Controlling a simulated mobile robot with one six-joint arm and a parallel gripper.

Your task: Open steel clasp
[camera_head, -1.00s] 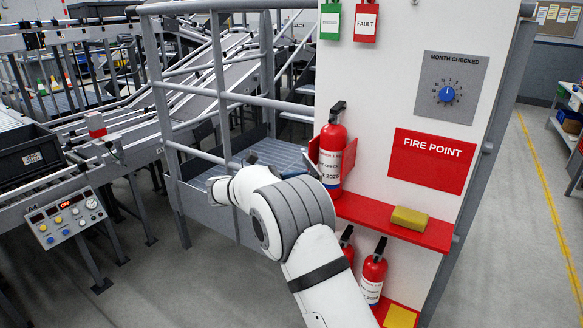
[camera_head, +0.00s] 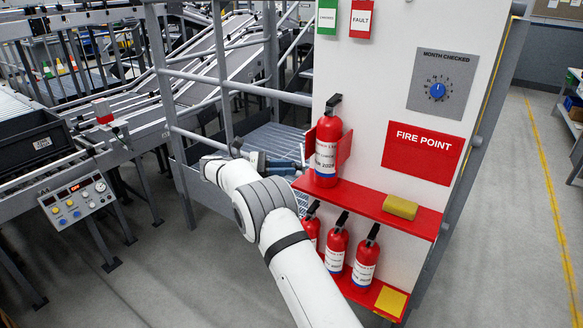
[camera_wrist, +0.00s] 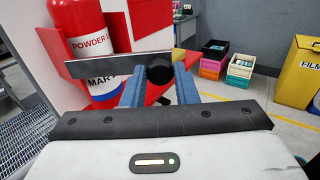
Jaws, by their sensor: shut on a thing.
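A red extinguisher (camera_head: 326,152) stands upright in a red bracket on the upper red shelf. It shows large at the left of the wrist view (camera_wrist: 80,22). The steel clasp (camera_wrist: 100,67) is a flat grey bar across the extinguisher's front in the wrist view, with a round black knob (camera_wrist: 159,71) near its right part. My gripper (camera_wrist: 160,80) is shut on that knob, one blue finger on each side. In the head view my gripper (camera_head: 290,163) is just left of the extinguisher. The clasp's far fastening is hidden.
A yellow block (camera_head: 400,207) lies on the red upper shelf (camera_head: 365,202). Several extinguishers stand below, near a yellow square (camera_head: 391,301). Grey railings (camera_head: 235,85) and a control box (camera_head: 78,200) are to the left. Open floor (camera_head: 505,220) lies right of the white panel.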

